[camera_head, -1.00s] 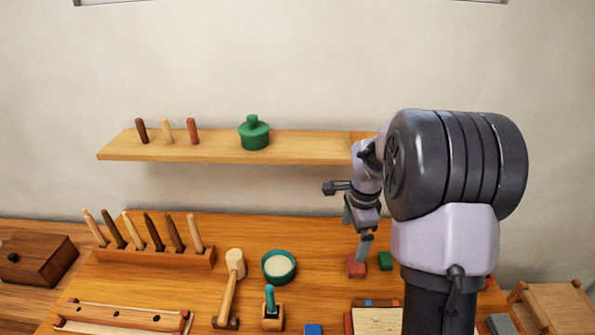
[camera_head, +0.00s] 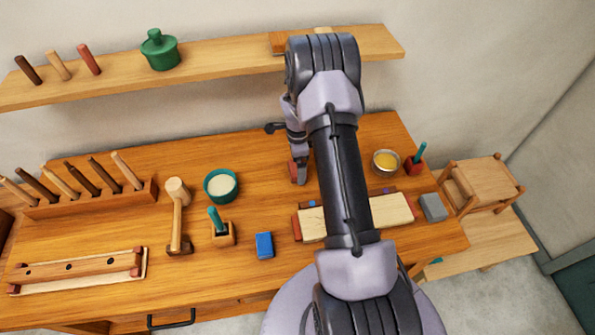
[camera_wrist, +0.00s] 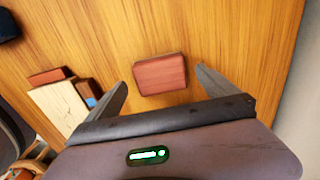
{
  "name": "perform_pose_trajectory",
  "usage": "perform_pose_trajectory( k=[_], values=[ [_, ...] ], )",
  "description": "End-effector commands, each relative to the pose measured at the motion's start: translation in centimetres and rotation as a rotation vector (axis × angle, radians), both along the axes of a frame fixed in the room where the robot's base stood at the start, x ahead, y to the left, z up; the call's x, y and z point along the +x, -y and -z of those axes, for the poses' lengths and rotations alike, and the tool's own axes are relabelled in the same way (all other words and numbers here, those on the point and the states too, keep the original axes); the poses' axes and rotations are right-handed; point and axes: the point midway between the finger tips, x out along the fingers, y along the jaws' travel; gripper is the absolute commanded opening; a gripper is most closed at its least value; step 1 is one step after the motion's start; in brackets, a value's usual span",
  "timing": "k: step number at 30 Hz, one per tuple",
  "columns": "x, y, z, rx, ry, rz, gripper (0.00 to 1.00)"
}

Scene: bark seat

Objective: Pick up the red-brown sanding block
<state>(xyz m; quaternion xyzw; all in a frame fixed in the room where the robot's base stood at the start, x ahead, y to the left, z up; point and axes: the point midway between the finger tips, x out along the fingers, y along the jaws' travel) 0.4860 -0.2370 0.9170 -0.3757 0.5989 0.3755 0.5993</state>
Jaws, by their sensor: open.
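The red-brown sanding block (camera_wrist: 160,74) lies flat on the wooden bench in the wrist view, between and slightly beyond my open fingertips. My gripper (camera_wrist: 163,86) is empty, with one finger on each side of the block and no visible contact. In the head view, the block (camera_head: 292,171) shows only as a small red part beside my gripper (camera_head: 303,180); the rest is hidden behind it. The remaining height between fingertips and bench is hard to tell.
Left of my arm stand a teal bowl (camera_head: 221,186), a mallet (camera_head: 177,215) and a blue block (camera_head: 264,245). A pale board (camera_head: 391,210) lies partly behind my arm. A metal bowl (camera_head: 386,162) and grey block (camera_head: 433,207) are to the right. A shelf (camera_head: 220,65) hangs behind.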

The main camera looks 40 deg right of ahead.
Motion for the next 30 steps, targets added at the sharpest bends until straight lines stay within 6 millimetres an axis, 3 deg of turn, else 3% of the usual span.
perform_pose_trajectory(
  k=[3,9,18,20,30],
  values=[
    [0.0,0.0,2.4,0.001,-0.002,-0.001,0.98],
    [0.0,0.0,2.4,0.0,0.0,-0.001,0.98],
    [0.0,0.0,2.4,0.0,0.0,-0.001,0.39],
    [0.0,0.0,2.4,0.0,0.0,-0.001,0.3],
    [0.1,0.0,1.5,0.0,0.001,-0.001,0.3]
  ],
)
